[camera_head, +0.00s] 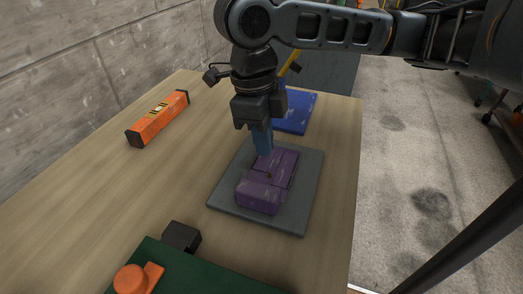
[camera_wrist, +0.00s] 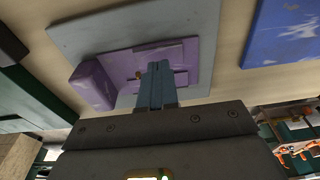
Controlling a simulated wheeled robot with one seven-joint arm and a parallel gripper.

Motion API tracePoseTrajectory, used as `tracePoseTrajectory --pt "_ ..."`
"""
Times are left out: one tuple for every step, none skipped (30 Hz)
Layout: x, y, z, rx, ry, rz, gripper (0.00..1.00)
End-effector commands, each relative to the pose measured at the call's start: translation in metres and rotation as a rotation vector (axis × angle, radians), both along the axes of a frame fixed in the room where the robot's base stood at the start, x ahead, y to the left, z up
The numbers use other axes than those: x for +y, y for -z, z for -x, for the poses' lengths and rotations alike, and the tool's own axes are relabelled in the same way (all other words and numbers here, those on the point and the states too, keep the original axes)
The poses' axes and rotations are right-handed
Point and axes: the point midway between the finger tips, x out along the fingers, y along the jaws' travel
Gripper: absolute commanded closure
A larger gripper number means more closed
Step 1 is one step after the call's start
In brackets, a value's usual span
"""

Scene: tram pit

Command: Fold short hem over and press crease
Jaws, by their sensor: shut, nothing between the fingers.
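The purple piece (camera_head: 281,165) lies on a grey square mat (camera_head: 304,205). Its near end is a thicker, raised purple section (camera_head: 259,195), which appears at the left in the wrist view (camera_wrist: 93,85); I cannot tell whether it is folded flat. A small brownish spot shows on the purple piece next to that section. My gripper (camera_head: 263,152) points down with its blue fingers together and empty. The fingertips (camera_wrist: 158,66) are over or on the far part of the purple piece, beside the raised section; contact cannot be told.
An orange spirit level (camera_head: 158,119) lies at the left of the wooden table (camera_head: 165,185). A blue flat item (camera_head: 299,112) lies behind the mat. A black block (camera_head: 180,237) and a green board (camera_head: 205,277) with an orange object (camera_head: 132,279) are near the front. The table's right edge is close to the mat.

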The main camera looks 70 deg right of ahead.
Motion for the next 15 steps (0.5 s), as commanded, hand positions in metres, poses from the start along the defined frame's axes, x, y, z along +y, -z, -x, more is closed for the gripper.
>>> tracePoseTrajectory --pt "0.000 -0.009 -0.001 0.000 0.000 0.001 1.00" --pt "0.000 -0.012 -0.001 -0.001 0.000 0.001 1.00" --pt "0.000 -0.016 -0.002 -0.001 0.000 0.001 1.00" --pt "0.000 -0.018 -0.002 -0.001 0.000 0.001 1.00" --pt "0.000 -0.021 -0.003 -0.001 0.000 0.001 1.00" --pt "0.000 -0.025 -0.003 -0.001 0.000 0.001 1.00" --pt "0.000 -0.027 -0.003 -0.001 0.000 0.001 1.00" --pt "0.000 -0.030 -0.004 -0.001 0.000 0.001 1.00" --pt "0.000 -0.034 -0.004 0.000 0.000 0.000 1.00" --pt "0.000 -0.036 -0.005 0.000 0.000 0.000 1.00" --pt "0.000 -0.039 -0.005 0.000 0.000 0.000 1.00" --pt "0.000 -0.042 -0.005 0.000 0.000 0.000 1.00" --pt "0.000 -0.045 -0.006 0.000 0.000 0.000 1.00" --pt "0.000 -0.048 -0.006 0.000 0.000 0.000 1.00" --pt "0.000 -0.050 -0.007 0.001 0.000 0.000 1.00"
